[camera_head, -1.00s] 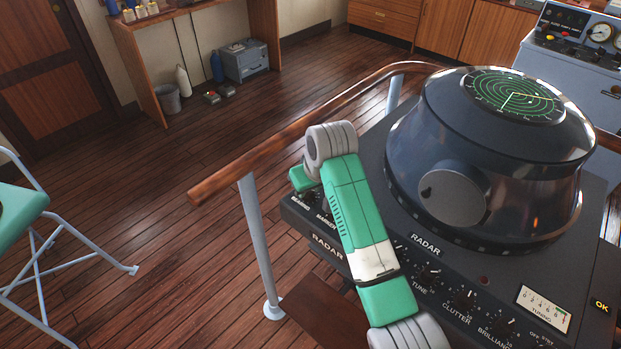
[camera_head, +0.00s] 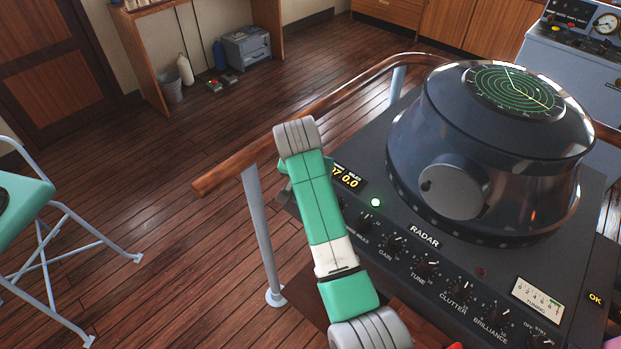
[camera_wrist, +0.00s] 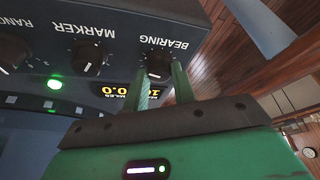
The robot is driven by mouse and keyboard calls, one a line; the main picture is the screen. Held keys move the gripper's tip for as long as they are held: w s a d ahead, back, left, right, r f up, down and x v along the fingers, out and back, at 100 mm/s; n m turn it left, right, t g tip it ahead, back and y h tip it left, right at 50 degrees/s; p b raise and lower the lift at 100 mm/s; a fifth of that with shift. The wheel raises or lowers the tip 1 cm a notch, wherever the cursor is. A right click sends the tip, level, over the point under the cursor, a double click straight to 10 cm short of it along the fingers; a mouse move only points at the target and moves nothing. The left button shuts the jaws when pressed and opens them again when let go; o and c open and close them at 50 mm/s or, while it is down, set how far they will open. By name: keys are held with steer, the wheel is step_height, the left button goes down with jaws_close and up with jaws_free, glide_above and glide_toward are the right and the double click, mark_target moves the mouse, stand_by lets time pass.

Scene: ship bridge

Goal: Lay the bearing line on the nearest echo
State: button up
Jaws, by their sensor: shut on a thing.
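The radar scope (camera_head: 515,92) tops the dark hooded radar set and shows green rings. A pale line runs from its centre toward the upper edge and a fainter yellowish one toward the lower right; single echoes are too small to tell apart. The bearing knob (camera_wrist: 158,62), black with a white mark, sits under the BEARING label in the wrist view. My gripper (camera_wrist: 162,78) is shut on this knob, a finger at each side. In the head view my arm hides the knob and fingertips. An amber readout (camera_head: 347,176) shows 0.0 miles and a partly covered bearing number.
The marker knob (camera_wrist: 90,55) and range knob (camera_wrist: 12,52) sit beside the bearing knob. A green lamp (camera_head: 376,202) is lit. A wooden handrail (camera_head: 300,120) runs left of the radar console. An OK button (camera_head: 596,299) is at its right end.

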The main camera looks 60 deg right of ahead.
steer(key=shift+m, duration=0.3)
stand_by(0.4)
steer(key=o, duration=1)
steer(key=shift+r, duration=0.1)
steer(key=b+v, duration=0.1)
steer(key=v, duration=0.6)
steer(key=shift+a+r+b, duration=0.15)
steer(key=shift+r+b, duration=0.1)
steer(key=shift+b, duration=0.15)
